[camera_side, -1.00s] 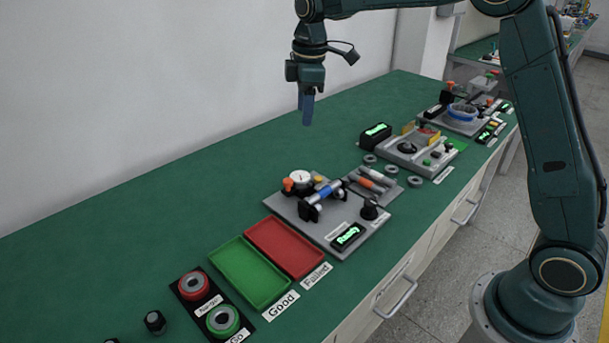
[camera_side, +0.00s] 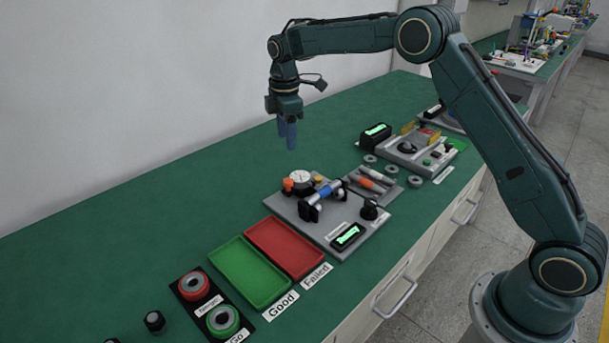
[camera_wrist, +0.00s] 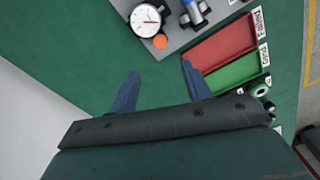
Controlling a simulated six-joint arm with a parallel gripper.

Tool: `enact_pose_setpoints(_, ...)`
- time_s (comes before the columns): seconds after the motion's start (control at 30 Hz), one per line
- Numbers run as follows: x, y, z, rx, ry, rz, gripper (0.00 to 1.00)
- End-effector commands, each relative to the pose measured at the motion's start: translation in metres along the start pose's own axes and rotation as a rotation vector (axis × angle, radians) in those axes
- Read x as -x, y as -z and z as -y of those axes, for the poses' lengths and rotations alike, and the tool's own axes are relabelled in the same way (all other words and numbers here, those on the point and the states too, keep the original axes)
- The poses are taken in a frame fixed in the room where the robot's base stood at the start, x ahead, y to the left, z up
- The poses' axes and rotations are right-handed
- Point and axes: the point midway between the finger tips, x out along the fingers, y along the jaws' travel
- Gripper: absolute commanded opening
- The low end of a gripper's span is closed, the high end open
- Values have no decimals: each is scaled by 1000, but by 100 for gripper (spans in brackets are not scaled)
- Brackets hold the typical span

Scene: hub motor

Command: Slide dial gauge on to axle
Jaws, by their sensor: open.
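The dial gauge (camera_side: 300,176) has a round white face and an orange part beside it. It sits at the back left of the grey test plate (camera_side: 328,238). In the wrist view the gauge (camera_wrist: 146,18) is near the top edge, beyond my fingertips. The axle (camera_side: 325,192), a blue and silver bar held in black supports, lies just right of the gauge; only part of it (camera_wrist: 193,10) shows in the wrist view. My gripper (camera_side: 287,146) hangs above the bench behind the gauge, apart from it. Its blue fingers (camera_wrist: 160,68) are open and empty.
The red tray (camera_side: 288,246) and green tray (camera_side: 250,272) lie in front of the plate. A small plate with orange-marked axles (camera_side: 372,182) and another station (camera_side: 412,150) stand to the right. The bench behind the gauge is clear.

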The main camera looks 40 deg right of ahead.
Motion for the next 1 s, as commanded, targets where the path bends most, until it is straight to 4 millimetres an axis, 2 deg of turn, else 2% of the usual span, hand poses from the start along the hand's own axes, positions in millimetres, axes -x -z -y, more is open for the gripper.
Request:
enact_pose_setpoints(0.27,-30,0,1,-1,4,2,49)
enact_pose_setpoints(0.8,-110,0,1,-1,2,1,49)
enact_pose_setpoints(1.0,-127,0,0,-1,1,1,49)
